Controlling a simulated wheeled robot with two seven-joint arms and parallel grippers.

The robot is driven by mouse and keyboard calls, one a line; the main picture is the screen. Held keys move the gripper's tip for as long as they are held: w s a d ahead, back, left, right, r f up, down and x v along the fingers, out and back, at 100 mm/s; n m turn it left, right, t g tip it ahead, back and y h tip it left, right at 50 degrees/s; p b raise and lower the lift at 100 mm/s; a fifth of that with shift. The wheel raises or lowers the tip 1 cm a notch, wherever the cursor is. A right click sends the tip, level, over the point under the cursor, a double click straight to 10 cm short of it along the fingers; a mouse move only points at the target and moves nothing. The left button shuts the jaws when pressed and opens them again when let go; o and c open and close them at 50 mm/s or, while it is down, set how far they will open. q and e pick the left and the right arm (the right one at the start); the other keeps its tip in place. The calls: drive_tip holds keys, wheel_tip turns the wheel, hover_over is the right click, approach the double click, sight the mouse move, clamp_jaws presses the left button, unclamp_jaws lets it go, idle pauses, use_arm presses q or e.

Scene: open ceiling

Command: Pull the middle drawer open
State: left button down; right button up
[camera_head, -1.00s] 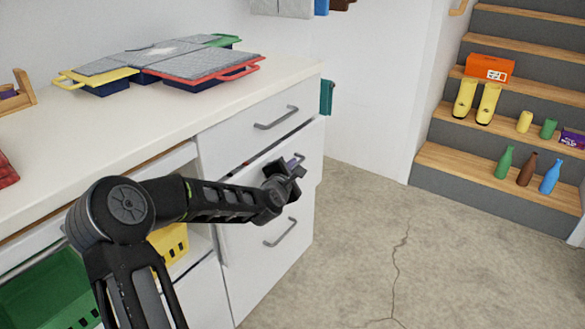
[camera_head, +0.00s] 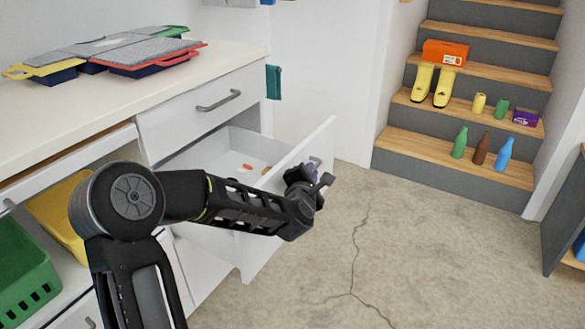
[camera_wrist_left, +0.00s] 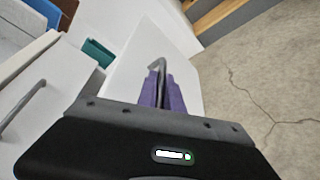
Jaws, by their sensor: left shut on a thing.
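The middle drawer (camera_head: 285,165) of the white cabinet stands well out from the cabinet front, with a few small orange items on its white floor (camera_head: 232,170). My left gripper (camera_head: 314,176) is at the outer face of the drawer front, shut on the grey drawer handle. In the left wrist view, its purple fingers (camera_wrist_left: 165,92) close around the handle (camera_wrist_left: 157,66), whose upper end shows above them. The drawer front also shows there as a white panel (camera_wrist_left: 135,65). The right gripper is in neither view.
The shut top drawer (camera_head: 205,108) is above. Green (camera_head: 22,275) and yellow (camera_head: 62,212) baskets stand at left. Steps (camera_head: 455,155) with bottles and boots are at right. The concrete floor (camera_head: 385,230) between is clear.

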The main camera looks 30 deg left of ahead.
use_arm(q)
drive_tip(key=shift+d+f, duration=0.1)
drive_tip(key=shift+d, duration=1)
drive_tip(key=c, duration=1.8)
unclamp_jaws()
drive_tip(key=shift+o, duration=0.2)
drive_tip(key=p+v, duration=0.1)
drive_tip(key=v, duration=0.6)
drive_tip(key=shift+s, duration=0.4)
